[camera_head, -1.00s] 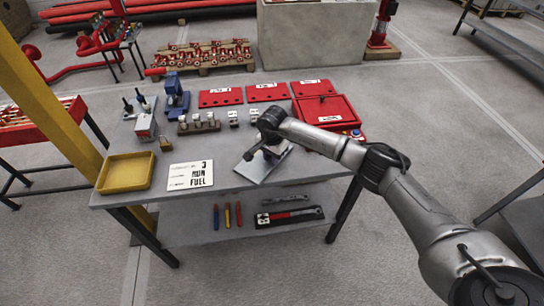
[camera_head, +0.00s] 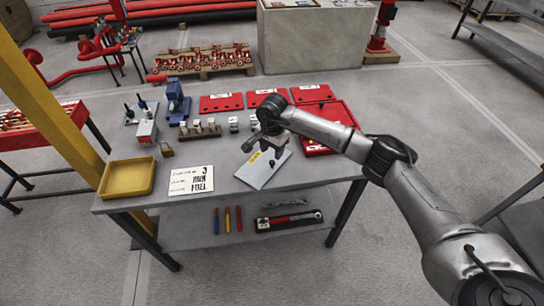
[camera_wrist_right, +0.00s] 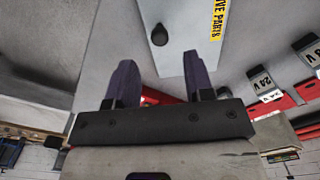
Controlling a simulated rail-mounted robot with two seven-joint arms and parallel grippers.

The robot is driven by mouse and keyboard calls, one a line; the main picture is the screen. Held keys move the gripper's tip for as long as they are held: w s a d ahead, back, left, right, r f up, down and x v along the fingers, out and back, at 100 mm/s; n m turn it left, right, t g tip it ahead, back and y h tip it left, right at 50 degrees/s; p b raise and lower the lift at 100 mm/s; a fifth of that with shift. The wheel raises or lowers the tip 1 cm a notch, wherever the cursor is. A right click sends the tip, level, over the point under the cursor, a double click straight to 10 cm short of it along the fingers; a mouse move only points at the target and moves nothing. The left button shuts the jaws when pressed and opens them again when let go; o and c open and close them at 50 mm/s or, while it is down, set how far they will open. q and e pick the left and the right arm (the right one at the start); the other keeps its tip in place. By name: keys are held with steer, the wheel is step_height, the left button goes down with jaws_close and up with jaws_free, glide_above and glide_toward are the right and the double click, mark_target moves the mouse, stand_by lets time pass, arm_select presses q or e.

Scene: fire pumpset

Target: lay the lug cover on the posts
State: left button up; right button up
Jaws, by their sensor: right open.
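The lug cover appears to be the pale grey plate (camera_head: 262,176) with a yellow label, lying at the table's front right in the head view. In the right wrist view the plate (camera_wrist_right: 185,55) shows a black knob and the words "LIVE PARTS". My right gripper (camera_wrist_right: 158,72) is open and empty, its two dark fingers pointing toward the plate, with the knob ahead between their lines and apart from them. In the head view my right gripper (camera_head: 276,146) hangs over the plate's back part and hides some of it. I cannot tell which items are the posts. My left gripper is out of view.
Small blocks (camera_head: 200,128) stand in a row behind the plate; blocks marked "24 V" (camera_wrist_right: 262,82) show in the wrist view. Red panels (camera_head: 221,102) lie at the back. A yellow tray (camera_head: 127,178) and a white "MDN FUEL" card (camera_head: 191,180) are on the left.

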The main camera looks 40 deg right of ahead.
step_height(320, 180, up, 5)
steer(key=s+a+f+m+t+y, duration=0.1)
steer(key=a+f+m+t+y, duration=0.2)
steer(key=a+y, duration=1.35)
steer(key=s+a+r+m+t, duration=0.25)
steer(key=a+m, duration=0.25)
steer(key=a, duration=0.3)
steer(key=s+a+r+m+t, duration=0.2)
steer(key=a+m+t, duration=0.2)
steer(key=a, duration=0.4)
steer(key=s+d+f+n+h, duration=0.6)
steer(key=s+n+h, duration=0.3)
steer(key=n, duration=0.8)
steer(key=s+d+f+n+h, duration=0.6)
steer(key=s+f+n+h, duration=0.2)
steer(key=n, duration=0.9)
steer(key=shift+s+d+f+h+p, duration=0.2)
steer(key=shift+s+h+p, duration=0.2)
steer(key=shift+s, duration=0.25)
steer(key=s+f+m+g, duration=0.1)
steer(key=s+g, duration=0.1)
steer(key=s, duration=0.2)
steer(key=s+f+m+g+y, duration=0.1)
steer(key=s+g, duration=0.1)
steer(key=s, duration=0.2)
steer(key=s+a+f+m+g, duration=0.1)
steer(key=s+m+g, duration=0.1)
steer(key=s, duration=0.3)
steer(key=shift+y, duration=0.25)
steer(key=shift+c, duration=1.2)
